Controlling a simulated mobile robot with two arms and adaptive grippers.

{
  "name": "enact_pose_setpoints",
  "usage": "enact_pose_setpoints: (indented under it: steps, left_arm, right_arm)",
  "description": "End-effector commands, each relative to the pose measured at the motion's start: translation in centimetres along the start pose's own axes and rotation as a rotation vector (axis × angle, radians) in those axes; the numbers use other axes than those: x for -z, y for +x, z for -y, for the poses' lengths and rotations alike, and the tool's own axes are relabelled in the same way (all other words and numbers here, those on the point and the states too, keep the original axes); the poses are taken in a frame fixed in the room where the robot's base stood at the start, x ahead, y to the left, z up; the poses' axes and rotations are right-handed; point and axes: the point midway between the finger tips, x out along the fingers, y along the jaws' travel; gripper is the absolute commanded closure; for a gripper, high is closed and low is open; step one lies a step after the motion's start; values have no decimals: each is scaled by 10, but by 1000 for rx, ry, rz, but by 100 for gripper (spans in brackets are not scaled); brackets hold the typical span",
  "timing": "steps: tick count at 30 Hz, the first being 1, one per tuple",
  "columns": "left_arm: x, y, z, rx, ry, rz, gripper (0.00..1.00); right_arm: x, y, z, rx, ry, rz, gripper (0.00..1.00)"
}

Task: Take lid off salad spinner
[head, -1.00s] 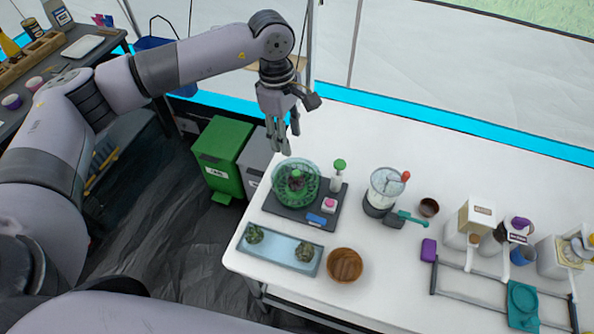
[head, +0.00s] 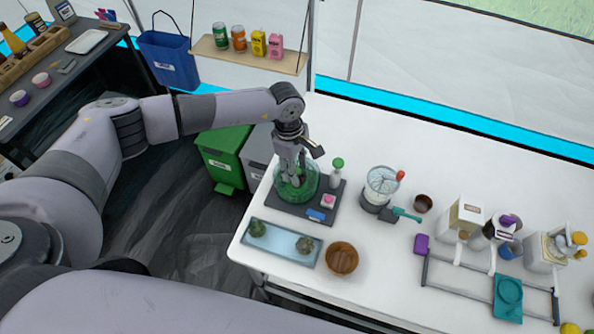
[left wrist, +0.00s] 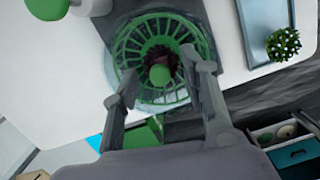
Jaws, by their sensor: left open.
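The salad spinner (head: 311,186) is a clear bowl with a green basket inside, standing on a dark mat (head: 330,211) at the table's left end. In the left wrist view the spinner (left wrist: 127,48) shows green spokes and a round green knob (left wrist: 160,75) at its middle, with something dark red around it. My left gripper (head: 291,181) is open and points down over the spinner. In the left wrist view the gripper's fingers (left wrist: 160,80) stand on either side of the knob; I cannot tell if they touch it. My right gripper is out of view.
On the mat are a green-topped bottle (head: 336,178), a pink-topped block (head: 328,201) and a blue item (head: 316,215). A pale blue tray (head: 280,246) with two green plants, a brown bowl (head: 341,258) and a blender-like jar (head: 382,184) stand nearby. Free table lies behind.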

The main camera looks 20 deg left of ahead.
Motion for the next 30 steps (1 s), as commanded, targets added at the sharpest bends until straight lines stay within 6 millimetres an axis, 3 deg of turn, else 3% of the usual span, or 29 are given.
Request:
enact_pose_setpoints:
  steps: [5, 23, 30]
  left_arm:
    - [0, 0, 0, 0, 0, 0, 60]
    - [0, 0, 0, -1, 0, 0, 100]
    - [0, -1, 0, -1, 0, 0, 100]
  right_arm:
    - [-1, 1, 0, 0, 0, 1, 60]
    - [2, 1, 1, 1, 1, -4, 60]
    - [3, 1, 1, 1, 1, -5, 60]
